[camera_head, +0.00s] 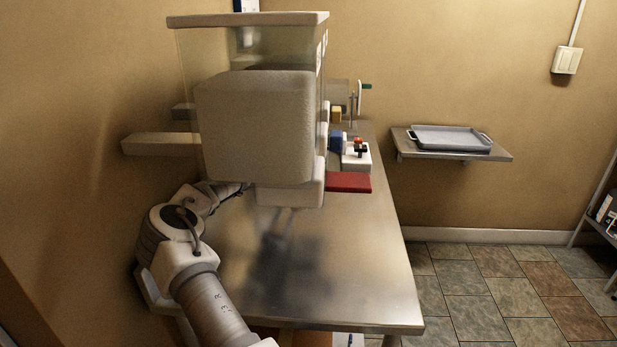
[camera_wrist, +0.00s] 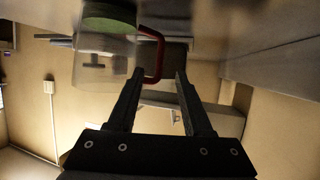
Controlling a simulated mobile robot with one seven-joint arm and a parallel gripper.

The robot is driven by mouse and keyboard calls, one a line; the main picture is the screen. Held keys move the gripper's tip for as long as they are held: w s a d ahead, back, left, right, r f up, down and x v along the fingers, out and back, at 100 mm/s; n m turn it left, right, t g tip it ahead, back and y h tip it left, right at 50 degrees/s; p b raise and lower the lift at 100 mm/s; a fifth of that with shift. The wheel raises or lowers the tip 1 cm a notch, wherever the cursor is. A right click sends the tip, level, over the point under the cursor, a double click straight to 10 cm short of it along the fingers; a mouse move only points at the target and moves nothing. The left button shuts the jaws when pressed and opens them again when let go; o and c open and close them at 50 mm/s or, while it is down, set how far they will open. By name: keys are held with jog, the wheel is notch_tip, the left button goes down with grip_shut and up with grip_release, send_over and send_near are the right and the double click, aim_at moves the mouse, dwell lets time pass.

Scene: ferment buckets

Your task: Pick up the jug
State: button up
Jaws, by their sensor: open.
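The jug (camera_wrist: 100,75) shows in the upper left of the wrist view, which looks upside down. It is a clear, see-through vessel with a green round part (camera_wrist: 110,17) at the picture's top and a red handle (camera_wrist: 161,55) on its right side. My gripper (camera_wrist: 159,73) is open, with its two dark fingers apart. The handle's lower part shows between the fingertips, nearer the left one. I cannot tell whether a finger touches it. In the head view neither the gripper nor the jug can be made out; a large pale block blocks the view there.
A steel table (camera_head: 340,270) has a clear front half. A glass-sided cabinet (camera_head: 215,50) stands at its back. A red block (camera_head: 348,182) and small blue and white items (camera_head: 356,155) are at right. A grey tray (camera_head: 448,138) rests on a wall shelf.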

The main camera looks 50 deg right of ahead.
jog(key=shift+x, duration=2.85)
grip_shut()
